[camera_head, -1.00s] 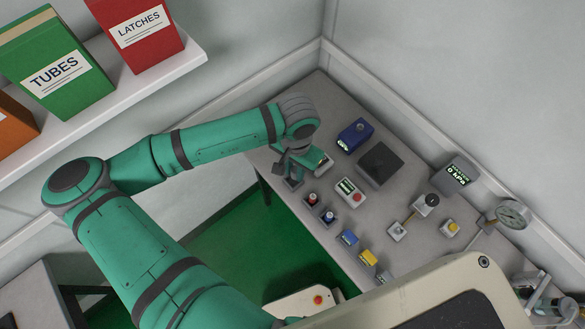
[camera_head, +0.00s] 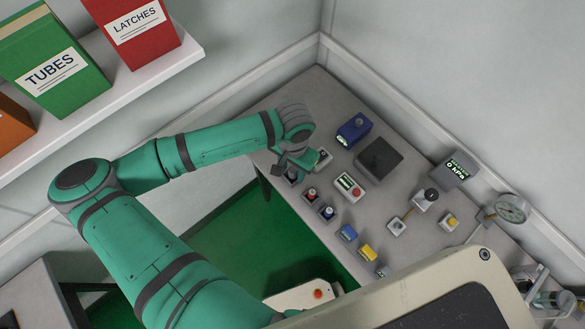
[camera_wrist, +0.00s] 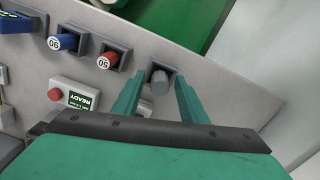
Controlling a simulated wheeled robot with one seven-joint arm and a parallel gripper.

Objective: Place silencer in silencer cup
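A short grey cylinder, which looks like the silencer (camera_wrist: 160,84), stands in a dark square cup (camera_wrist: 151,68) at the end of a row of cups in the wrist view. My gripper (camera_wrist: 156,88) is open, with one green finger on each side of the cylinder. Gaps show between the fingers and the cylinder. In the head view my gripper (camera_head: 289,172) is over the cup at the table's left front edge, and its fingers and wrist hide most of the cylinder.
Beside it stand cups with a red plug marked 50 (camera_wrist: 108,61) and a blue plug marked 90 (camera_wrist: 62,42). A box with a READY screen and red button (camera_head: 349,187) is close by. A blue device (camera_head: 354,130) and a dark square pad (camera_head: 379,159) lie further back.

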